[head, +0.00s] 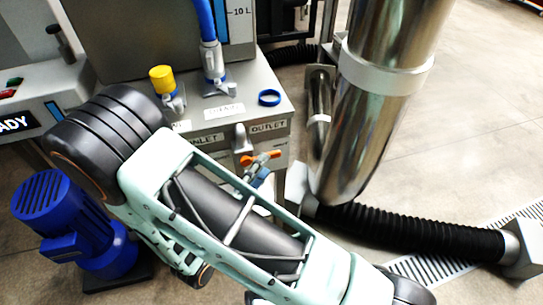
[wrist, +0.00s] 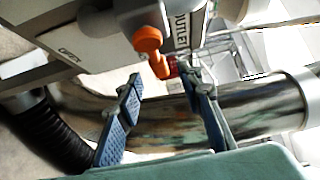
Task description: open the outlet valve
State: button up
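The outlet valve's orange handle (head: 260,159) sits on the front of the steel cabinet, below the OUTLET label (head: 268,127). In the wrist view the orange handle (wrist: 149,42) is near the top middle, with its tip bent down toward my fingers. My gripper (wrist: 163,74) is open, with one blue-padded finger on each side of the handle's tip in the picture. I cannot tell whether the tip is between the fingers or just beyond them, and no contact is clear. In the head view my arm hides most of the gripper.
A steel pipe (head: 376,95) stands right of the valve. A black corrugated hose (head: 415,232) and a blue motor (head: 72,225) are on the floor.

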aim_at(271, 155)
jog(key=shift+b+x, duration=0.4)
jog(key=shift+x, duration=2.4)
grip_shut()
